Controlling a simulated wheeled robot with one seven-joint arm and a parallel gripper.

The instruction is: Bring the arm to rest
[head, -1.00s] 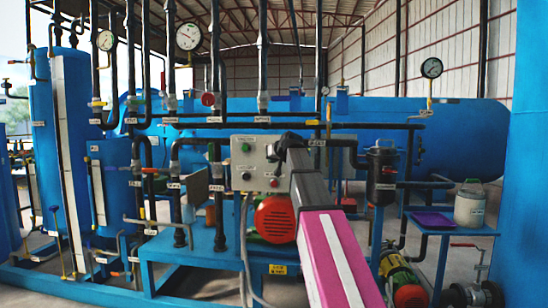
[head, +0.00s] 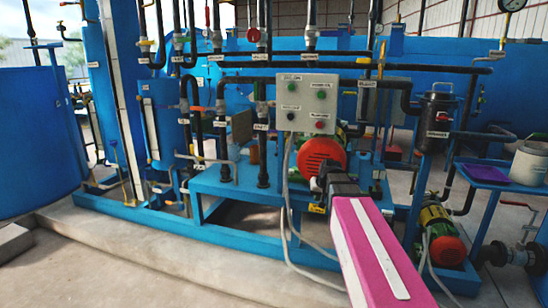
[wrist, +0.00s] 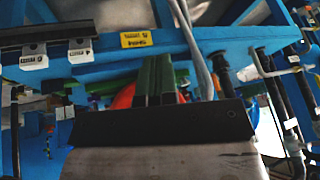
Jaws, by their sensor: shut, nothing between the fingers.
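My arm (head: 370,245), pink with a white stripe, reaches up from the bottom of the head view. My gripper (head: 327,180) is dark and small at its far end, in front of the blue pump frame and just below the red motor (head: 320,157). In the wrist view my gripper (wrist: 157,80) shows as two dark green fingers side by side beyond a black plate. It is shut, with nothing held. Its exact distance from the frame cannot be told.
A grey control box (head: 307,103) stands above the motor. The blue pump frame (head: 262,190) carries black pipes. A side table (head: 487,174) with a white container (head: 528,163) is at right, a green and red pump (head: 440,240) below. Open concrete floor (head: 150,260) lies at front left.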

